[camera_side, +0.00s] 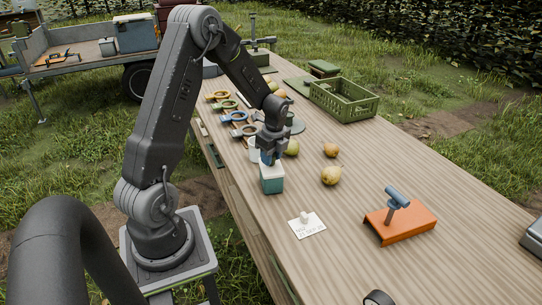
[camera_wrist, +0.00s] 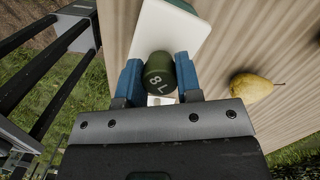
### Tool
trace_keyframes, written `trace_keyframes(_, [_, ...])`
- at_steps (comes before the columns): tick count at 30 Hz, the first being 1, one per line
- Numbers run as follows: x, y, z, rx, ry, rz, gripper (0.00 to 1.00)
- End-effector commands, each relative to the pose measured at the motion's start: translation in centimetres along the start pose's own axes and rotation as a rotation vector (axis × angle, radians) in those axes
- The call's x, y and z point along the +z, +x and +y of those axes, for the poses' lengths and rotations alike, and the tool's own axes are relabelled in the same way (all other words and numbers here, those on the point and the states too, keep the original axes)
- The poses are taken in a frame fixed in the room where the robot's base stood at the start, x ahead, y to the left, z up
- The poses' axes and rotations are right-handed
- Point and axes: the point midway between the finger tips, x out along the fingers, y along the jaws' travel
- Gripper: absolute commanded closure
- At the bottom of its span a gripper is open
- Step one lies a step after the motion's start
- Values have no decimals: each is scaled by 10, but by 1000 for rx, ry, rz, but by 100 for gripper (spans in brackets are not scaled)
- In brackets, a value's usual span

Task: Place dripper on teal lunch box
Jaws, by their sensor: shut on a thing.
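The dripper is a dark green cylinder marked "8 L" (camera_wrist: 159,71). It sits between the blue fingers of my gripper (camera_wrist: 158,85), which is shut on it. In the side view the fingers of my gripper (camera_side: 267,158) hide the dripper. The teal lunch box (camera_side: 271,184), with a white lid, stands on the table directly below my gripper. Its white lid (camera_wrist: 160,30) shows behind the dripper in the wrist view. The dripper is over the lid or close to it; I cannot tell whether they touch.
A yellow pear (camera_side: 331,175) lies right of the lunch box, with other pears nearby. A white card (camera_side: 313,227) with a small white piece lies in front. An orange stand (camera_side: 410,226) holds a blue-handled tool. A green crate (camera_side: 343,98) and several ringed holders (camera_side: 238,116) stand farther back.

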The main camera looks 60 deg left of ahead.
Motion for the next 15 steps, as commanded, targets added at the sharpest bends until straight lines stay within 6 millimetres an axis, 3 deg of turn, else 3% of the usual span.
trace_keyframes(6, [0, 3, 0, 1, 0, 0, 90])
trace_keyframes(7, [0, 3, 0, 0, 0, 0, 65])
trace_keyframes(15, [0, 2, 0, 0, 0, 0, 42])
